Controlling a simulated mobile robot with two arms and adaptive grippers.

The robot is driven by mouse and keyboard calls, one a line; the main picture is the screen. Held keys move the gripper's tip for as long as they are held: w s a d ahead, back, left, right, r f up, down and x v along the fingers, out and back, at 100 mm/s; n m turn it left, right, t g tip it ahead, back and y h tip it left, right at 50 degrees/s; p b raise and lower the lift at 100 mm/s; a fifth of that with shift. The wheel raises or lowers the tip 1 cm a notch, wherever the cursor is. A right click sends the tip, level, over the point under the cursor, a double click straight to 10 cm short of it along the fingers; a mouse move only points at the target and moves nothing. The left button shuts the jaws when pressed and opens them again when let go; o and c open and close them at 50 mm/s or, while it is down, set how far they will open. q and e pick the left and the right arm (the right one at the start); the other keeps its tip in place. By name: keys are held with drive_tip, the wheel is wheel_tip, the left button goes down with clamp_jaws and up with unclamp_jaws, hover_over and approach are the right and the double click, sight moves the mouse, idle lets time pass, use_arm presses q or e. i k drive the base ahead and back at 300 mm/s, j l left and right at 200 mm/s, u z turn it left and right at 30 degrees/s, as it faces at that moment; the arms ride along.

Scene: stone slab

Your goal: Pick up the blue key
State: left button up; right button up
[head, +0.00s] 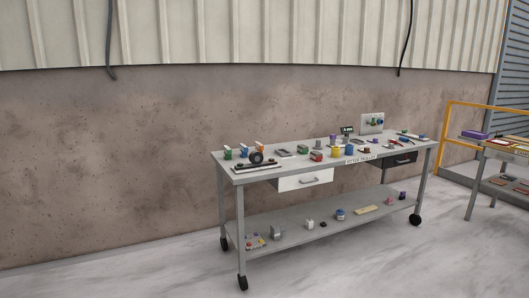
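I cannot make out a blue key for certain; the items on the trolley are too small in the head view. A grey wheeled trolley (300,178) stands against the wall, with many small objects on its top. A small blue item (422,136) lies near the top's right end; its shape is unclear. A blue block-like item (243,153) stands at the left end beside green and orange ones. Neither of my grippers is in view.
The trolley has a white drawer (303,180), a dark drawer (402,159) and a lower shelf (325,222) with scattered small objects. A second table (480,160) stands at the right by a yellow rail (447,122). The floor in front is clear.

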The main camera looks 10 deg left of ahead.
sight(244, 151)
drive_tip(key=i+j, duration=0.2)
drive_tip(key=i, duration=0.25)
drive_tip(key=i+j, duration=0.2)
drive_tip(key=i, duration=0.25)
drive_tip(key=i+j, duration=0.25)
drive_tip(key=i, duration=0.2)
drive_tip(key=i+l+u, duration=0.45)
drive_tip(key=i+l, duration=1)
drive_tip(key=l, duration=0.15)
